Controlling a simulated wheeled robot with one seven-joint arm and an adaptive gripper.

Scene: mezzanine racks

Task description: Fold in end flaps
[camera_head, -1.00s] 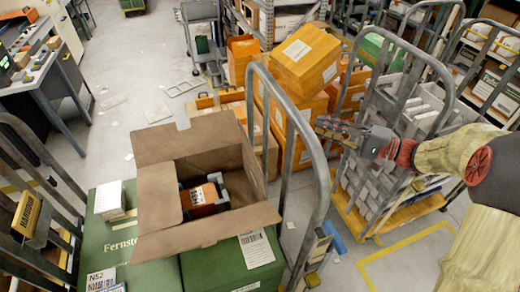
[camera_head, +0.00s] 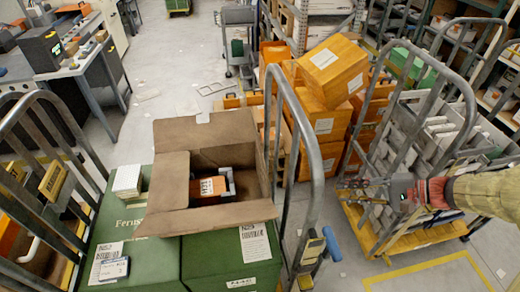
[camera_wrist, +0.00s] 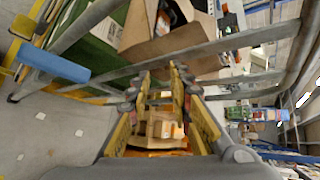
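An open brown cardboard box (camera_head: 174,196) sits on green crates in the head view. Its back flap (camera_head: 205,130) stands up, and its front flap (camera_head: 205,218) spreads outward over the crates. An orange, labelled item (camera_head: 207,190) lies inside with a dark and grey thing beside it. My gripper (camera_head: 342,190) is right of the box, beyond the cart's grey side rail, and apart from the flaps. In the wrist view my gripper (camera_wrist: 160,85) has its two fingers apart with nothing held between them. A tan flap (camera_wrist: 150,52) and the rail show beyond the fingertips.
The grey cart rail (camera_head: 313,180) rises between my gripper and the box. A second cart (camera_head: 405,240) with a yellow base stands beneath my arm. Orange boxes (camera_head: 333,70) are stacked behind. Green crates (camera_head: 150,250) support the box.

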